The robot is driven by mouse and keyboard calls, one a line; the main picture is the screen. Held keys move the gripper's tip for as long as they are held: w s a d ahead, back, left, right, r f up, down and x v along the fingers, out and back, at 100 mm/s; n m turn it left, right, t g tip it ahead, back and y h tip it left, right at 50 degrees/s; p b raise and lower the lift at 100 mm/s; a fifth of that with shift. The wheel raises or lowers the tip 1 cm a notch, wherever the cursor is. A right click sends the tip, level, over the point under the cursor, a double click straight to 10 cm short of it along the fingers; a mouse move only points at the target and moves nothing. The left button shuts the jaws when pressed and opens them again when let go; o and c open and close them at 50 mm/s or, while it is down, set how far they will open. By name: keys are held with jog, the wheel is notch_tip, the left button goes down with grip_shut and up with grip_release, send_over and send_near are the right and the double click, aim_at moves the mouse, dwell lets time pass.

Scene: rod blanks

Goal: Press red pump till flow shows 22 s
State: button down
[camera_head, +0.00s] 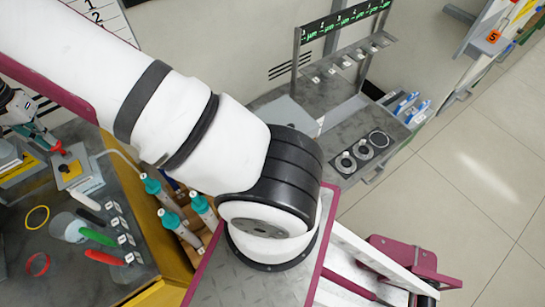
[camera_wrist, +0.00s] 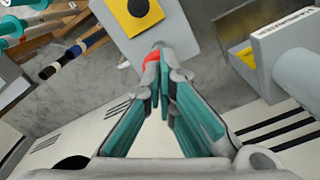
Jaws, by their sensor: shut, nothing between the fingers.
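In the head view my gripper (camera_head: 50,145) is at the red piece, partly cut off by the left side. I cannot tell whether the fingertips touch it. No flow reading is legible.
The grey block (camera_wrist: 125,38) carries a yellow plate with a black round. Teal-capped bottles (camera_head: 170,200), a yellow ring (camera_head: 37,217), a red ring (camera_head: 37,264) and green and red-handled tools lie nearby. A rack with a green-lettered sign (camera_head: 345,20) stands at the back. Open floor is at right.

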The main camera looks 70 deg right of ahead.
jog(key=shift+f+b, duration=0.3)
jog(key=shift+f, duration=0.85)
jog(key=shift+r, duration=2.15)
jog(key=shift+f, duration=0.1)
jog(key=shift+f+b, duration=0.55)
jog(key=shift+f, duration=1.5)
jog(key=shift+r, duration=2.15)
